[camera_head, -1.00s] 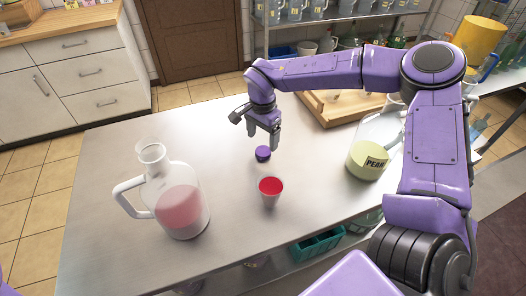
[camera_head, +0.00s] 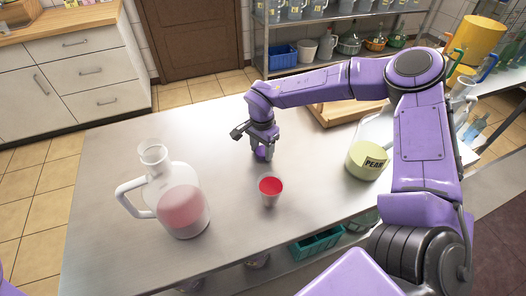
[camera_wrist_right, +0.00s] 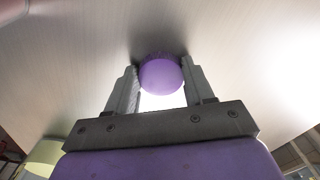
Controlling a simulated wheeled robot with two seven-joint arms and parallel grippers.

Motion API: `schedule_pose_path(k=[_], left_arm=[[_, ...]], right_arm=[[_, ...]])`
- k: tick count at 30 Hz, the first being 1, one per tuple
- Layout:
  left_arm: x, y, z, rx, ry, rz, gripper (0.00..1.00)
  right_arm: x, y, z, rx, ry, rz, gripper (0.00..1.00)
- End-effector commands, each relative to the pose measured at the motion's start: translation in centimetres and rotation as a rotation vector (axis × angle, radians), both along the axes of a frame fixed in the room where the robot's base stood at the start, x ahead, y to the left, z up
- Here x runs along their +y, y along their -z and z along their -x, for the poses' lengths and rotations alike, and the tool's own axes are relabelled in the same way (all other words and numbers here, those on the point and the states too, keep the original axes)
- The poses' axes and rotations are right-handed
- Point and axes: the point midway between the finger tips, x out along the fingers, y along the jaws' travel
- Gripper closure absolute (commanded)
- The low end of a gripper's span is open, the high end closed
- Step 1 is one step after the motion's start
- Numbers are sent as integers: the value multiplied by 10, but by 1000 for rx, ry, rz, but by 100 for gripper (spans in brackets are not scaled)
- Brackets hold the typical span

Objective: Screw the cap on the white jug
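The white jug (camera_head: 182,208) stands upright on the left part of the steel table, uncapped, with pink liquid inside and its handle to the left. The purple cap (camera_head: 262,154) is on the table, right of the jug and behind the red cup. My right gripper (camera_head: 262,150) is lowered over the cap. In the right wrist view the cap (camera_wrist_right: 161,75) sits between the two fingertips of the gripper (camera_wrist_right: 158,88), one finger on each side. Whether the fingers press on it is not clear. My left gripper is out of view.
A cup with red contents (camera_head: 270,190) stands in front of the cap. A jug labelled PEAR (camera_head: 367,160) with yellow liquid stands to the right, near my right arm. A wooden board (camera_head: 345,112) lies at the back. The table between jug and cap is clear.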

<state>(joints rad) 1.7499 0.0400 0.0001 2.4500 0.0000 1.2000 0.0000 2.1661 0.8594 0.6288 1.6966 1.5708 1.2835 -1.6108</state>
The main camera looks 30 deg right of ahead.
Motion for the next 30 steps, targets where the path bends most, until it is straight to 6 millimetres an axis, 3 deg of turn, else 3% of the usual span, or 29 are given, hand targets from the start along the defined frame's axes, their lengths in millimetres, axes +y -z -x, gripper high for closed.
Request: schedule_pose_path(k=[14, 20, 27, 30], left_arm=[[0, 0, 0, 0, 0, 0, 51], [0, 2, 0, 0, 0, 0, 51], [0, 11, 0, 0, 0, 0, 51], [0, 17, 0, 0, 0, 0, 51]], right_arm=[[0, -5, 0, -1, 1, 0, 76], [0, -35, 0, -4, 1, -1, 76], [21, -95, 50, -7, -3, -3, 76], [32, -104, 77, -5, -4, -2, 76]])
